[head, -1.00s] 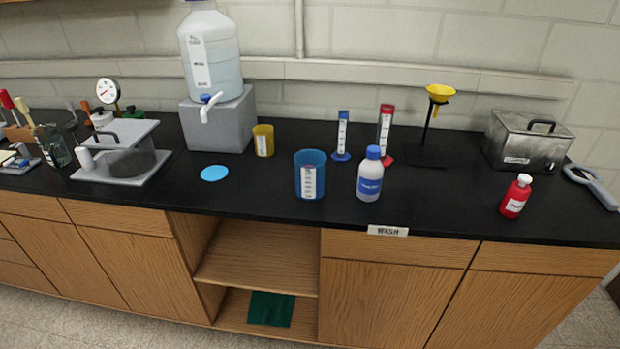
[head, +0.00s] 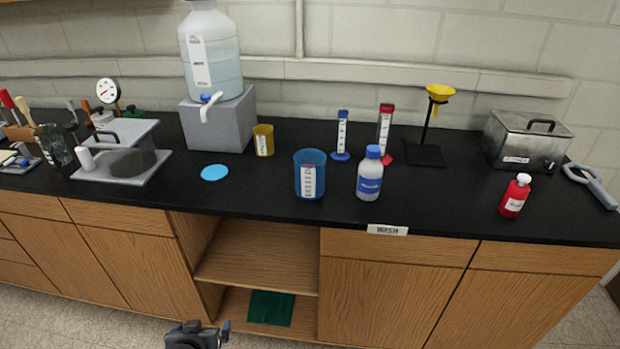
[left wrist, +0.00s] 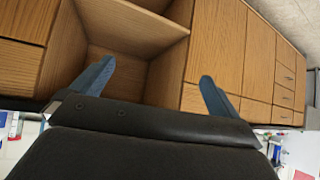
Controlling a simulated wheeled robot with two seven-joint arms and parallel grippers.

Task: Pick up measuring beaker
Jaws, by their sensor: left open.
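The blue beaker (head: 309,174) with a white scale label stands upright on the black counter, near its front edge. A smaller yellow beaker (head: 264,141), also labelled, stands behind it to the left, beside the grey block. Which of the two the task means, I cannot tell. My left gripper (head: 198,334) is low at the bottom edge of the head view, in front of the cabinets and well below the counter. In the left wrist view its two blue fingers (left wrist: 154,88) are spread apart with nothing between them. My right gripper is not in view.
A white bottle with blue cap (head: 370,174) stands close right of the blue beaker. Two measuring cylinders, blue (head: 342,138) and red (head: 386,136), stand behind. A blue disc (head: 214,172) lies to the left. The counter's front edge and open shelf (head: 258,255) lie below.

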